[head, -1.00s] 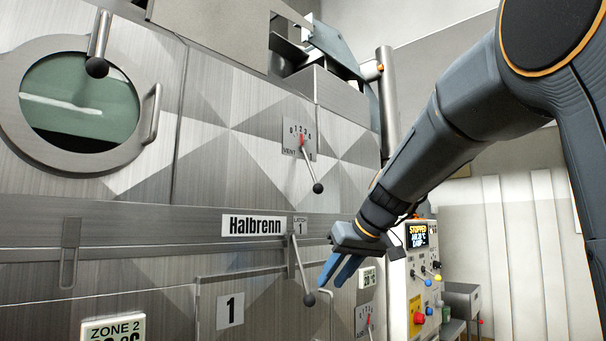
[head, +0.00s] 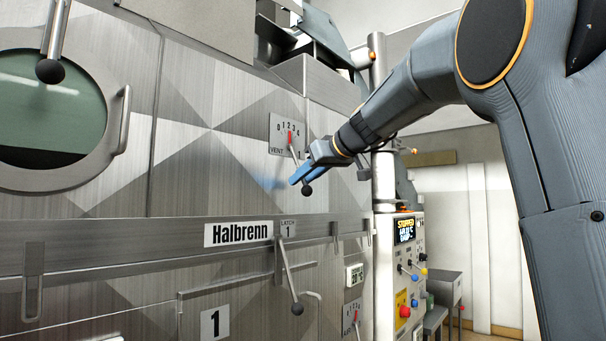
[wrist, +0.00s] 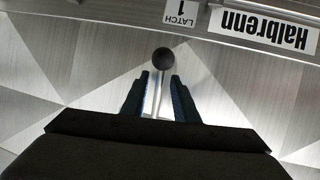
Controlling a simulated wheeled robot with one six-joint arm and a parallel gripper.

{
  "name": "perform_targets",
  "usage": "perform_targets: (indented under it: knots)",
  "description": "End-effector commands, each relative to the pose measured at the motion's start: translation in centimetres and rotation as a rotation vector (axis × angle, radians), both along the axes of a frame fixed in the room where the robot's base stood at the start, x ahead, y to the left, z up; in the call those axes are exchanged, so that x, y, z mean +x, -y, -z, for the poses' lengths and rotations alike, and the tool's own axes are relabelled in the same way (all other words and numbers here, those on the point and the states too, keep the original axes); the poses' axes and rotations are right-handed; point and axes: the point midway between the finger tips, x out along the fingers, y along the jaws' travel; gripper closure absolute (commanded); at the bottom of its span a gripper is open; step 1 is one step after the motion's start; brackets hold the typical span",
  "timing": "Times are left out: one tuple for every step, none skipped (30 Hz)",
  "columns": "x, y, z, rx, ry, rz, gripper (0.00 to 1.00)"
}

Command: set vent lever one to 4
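The vent lever (head: 297,160) hangs from a scale plate (head: 279,127) marked 0 to 4 on the upper metal panel. Its rod slants down and right to a dark ball knob (head: 306,190). A red pointer at the pivot points up, near 2 or 3; the exact mark is too small to tell. My gripper (head: 299,174) is at the lower part of this lever. In the wrist view the rod runs between my two blue fingers (wrist: 160,98), with a gap showing on both sides. The ball (wrist: 164,58) sits just beyond the fingertips.
Below is a latch lever (head: 290,275) beside the "LATCH 1" label (head: 288,229) and the Halbrenn sign (head: 239,233). A second scale plate (head: 352,316) is lower right. A round window (head: 118,125) is at left. A control box (head: 405,275) and grey post (head: 384,180) stand at right.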

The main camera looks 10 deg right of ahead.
Motion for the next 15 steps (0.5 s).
perform_targets:
  knots:
    - [0.32, -0.14, 0.08, 0.0, -0.001, 0.0, 0.73]
    - [0.49, -0.16, 0.17, 0.0, -0.001, 0.001, 0.73]
    - [0.66, -0.18, 0.28, 0.0, -0.001, 0.002, 0.73]
    - [0.75, -0.18, 0.33, 0.0, -0.001, 0.002, 0.73]
    - [0.81, -0.19, 0.38, -0.001, -0.001, 0.003, 0.73]
    - [0.85, -0.18, 0.41, -0.001, 0.0, 0.003, 0.73]
    - [0.87, -0.17, 0.42, -0.002, 0.0, 0.004, 0.73]
    - [0.87, -0.15, 0.43, -0.001, 0.0, 0.004, 0.73]
    - [0.87, -0.14, 0.45, -0.001, 0.0, 0.004, 0.73]
    - [0.87, -0.13, 0.44, -0.001, 0.0, 0.004, 0.73]
    - [0.86, -0.11, 0.45, -0.001, 0.0, 0.004, 0.73]
    - [0.86, -0.1, 0.44, -0.001, 0.0, 0.005, 0.73]
    - [0.85, -0.1, 0.45, -0.001, 0.0, 0.005, 0.78]
    - [0.86, -0.09, 0.45, -0.001, 0.0, 0.005, 0.83]
    - [0.85, -0.08, 0.45, -0.001, 0.0, 0.005, 0.9]
